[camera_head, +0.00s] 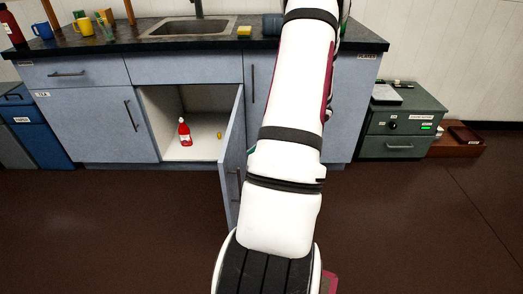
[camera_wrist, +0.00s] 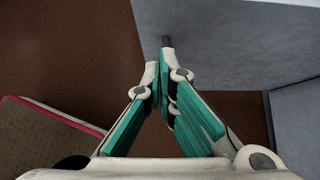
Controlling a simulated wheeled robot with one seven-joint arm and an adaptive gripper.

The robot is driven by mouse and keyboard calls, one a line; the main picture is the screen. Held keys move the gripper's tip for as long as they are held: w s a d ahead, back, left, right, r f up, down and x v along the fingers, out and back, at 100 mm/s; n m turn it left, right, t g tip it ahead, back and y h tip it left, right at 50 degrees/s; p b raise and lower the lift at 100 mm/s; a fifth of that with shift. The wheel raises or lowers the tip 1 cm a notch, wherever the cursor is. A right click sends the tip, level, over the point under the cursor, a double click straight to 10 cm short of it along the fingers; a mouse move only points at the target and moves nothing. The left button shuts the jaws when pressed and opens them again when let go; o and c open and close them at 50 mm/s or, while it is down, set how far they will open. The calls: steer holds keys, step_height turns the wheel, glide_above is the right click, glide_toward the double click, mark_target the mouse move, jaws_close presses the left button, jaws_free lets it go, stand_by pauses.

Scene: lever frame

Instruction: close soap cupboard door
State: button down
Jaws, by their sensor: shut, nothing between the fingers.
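The soap cupboard door (camera_head: 232,150) is blue-grey and stands wide open under the sink, swung out toward me. Its bar handle (camera_head: 238,185) is on the right-hand face. Inside the open cupboard (camera_head: 163,105) stand a red bottle (camera_head: 184,132) and a small yellow item (camera_head: 219,135). My gripper (camera_wrist: 163,68) is shut and empty in the wrist view. Its tips are close to a blue-grey panel (camera_wrist: 225,40), which appears to be the door, and a dark bar end (camera_wrist: 166,42). I cannot tell if they touch. My arm hides most of the gripper in the head view.
The dark countertop (camera_head: 120,45) holds the sink (camera_head: 190,28), mugs and a yellow sponge (camera_head: 244,32). A blue bin (camera_head: 38,128) stands left. A green drawer cabinet (camera_head: 400,125) and a brown tray (camera_head: 458,140) are right. The floor before the cupboards is clear.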

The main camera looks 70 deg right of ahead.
mark_target(226, 166)
steer(key=shift+w+a+f+b, duration=0.25)
steer(key=shift+w+a+f, duration=0.15)
steer(key=shift+w, duration=0.65)
steer(key=shift+w+a+f+b, duration=0.3)
steer(key=shift+w+f, duration=0.2)
steer(key=shift+w, duration=0.55)
steer(key=shift+w+a+f+b, duration=0.25)
steer(key=shift+w+a+f, duration=0.15)
steer(key=shift+w, duration=0.65)
steer(key=shift+w, duration=0.1)
